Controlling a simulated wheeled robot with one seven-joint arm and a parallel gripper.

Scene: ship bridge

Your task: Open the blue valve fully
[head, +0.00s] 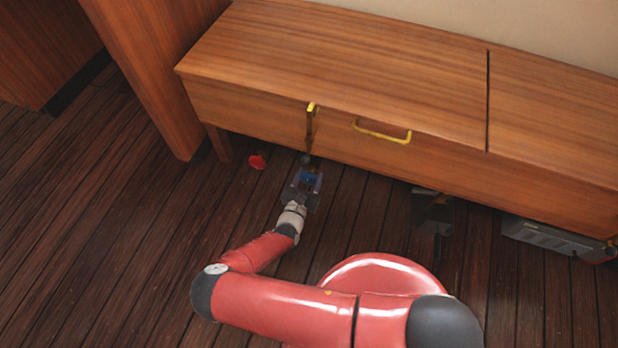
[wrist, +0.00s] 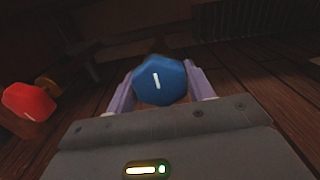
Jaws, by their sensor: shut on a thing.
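The blue valve (wrist: 160,80) is a blue faceted knob with a white line on its face, in the middle of the wrist view. The line stands close to upright, slightly tilted. My gripper (wrist: 160,88) has its two purple fingers on either side of the knob and is shut on it. In the head view my gripper (head: 307,180) is low near the floor, in front of the wooden cabinet. There the blue knob is mostly hidden between the fingers.
A red knob (head: 257,161) is left of my gripper, and it also shows in the wrist view (wrist: 29,101). The wooden cabinet (head: 330,70) overhangs the floor, with a yellow handle (head: 382,133). A dark box (head: 432,212) and a grey unit (head: 560,240) stand to the right. Floor at left is clear.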

